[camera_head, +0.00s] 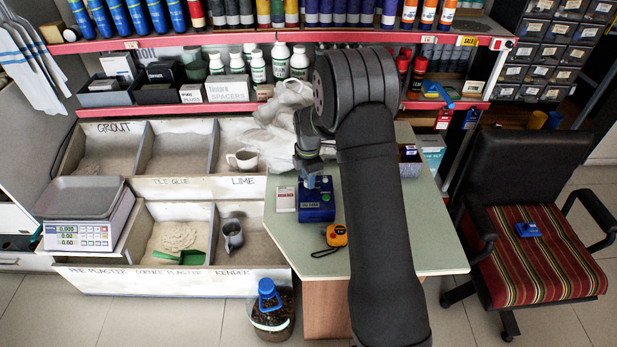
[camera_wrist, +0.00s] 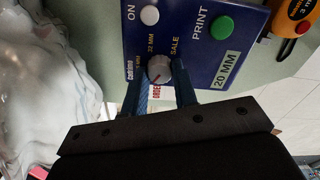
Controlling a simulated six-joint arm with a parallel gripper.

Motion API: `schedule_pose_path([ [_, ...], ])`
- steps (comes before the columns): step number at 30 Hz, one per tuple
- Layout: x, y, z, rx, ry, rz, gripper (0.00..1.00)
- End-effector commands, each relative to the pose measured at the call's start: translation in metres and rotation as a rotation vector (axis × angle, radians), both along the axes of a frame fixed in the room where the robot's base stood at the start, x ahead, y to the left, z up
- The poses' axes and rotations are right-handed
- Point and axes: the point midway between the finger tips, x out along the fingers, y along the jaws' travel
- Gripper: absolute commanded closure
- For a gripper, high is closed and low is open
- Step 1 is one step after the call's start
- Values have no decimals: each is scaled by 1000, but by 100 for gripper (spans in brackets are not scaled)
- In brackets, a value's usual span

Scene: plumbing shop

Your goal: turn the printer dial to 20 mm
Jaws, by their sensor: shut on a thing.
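The printer (camera_head: 316,209) is a small blue box on the pale green table. In the wrist view its blue face (camera_wrist: 190,45) fills the upper part. A white ON button (camera_wrist: 149,15) and a green PRINT button (camera_wrist: 222,27) sit on that face. The grey round dial (camera_wrist: 159,66) has a red mark, with small labels around it. A pale plate (camera_wrist: 226,69) on the face reads 20 MM. My gripper (camera_wrist: 162,76) has its two blue fingers on either side of the dial, shut on it. In the head view my gripper (camera_head: 309,172) is over the printer, its fingertips hard to see.
A yellow-orange tape measure (camera_head: 336,235) lies close to the printer's right front. A small white and red card (camera_head: 285,199) lies to its left. Crumpled clear plastic (camera_head: 280,130) is behind. A blue device (camera_head: 528,230) lies on the striped chair (camera_head: 520,260).

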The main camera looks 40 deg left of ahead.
Motion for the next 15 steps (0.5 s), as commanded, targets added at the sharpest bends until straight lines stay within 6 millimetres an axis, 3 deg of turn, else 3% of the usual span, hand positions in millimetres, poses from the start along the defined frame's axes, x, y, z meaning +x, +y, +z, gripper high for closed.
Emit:
schedule_pose_path([
  [15, 0, 0, 0, 1, 0, 45, 97],
])
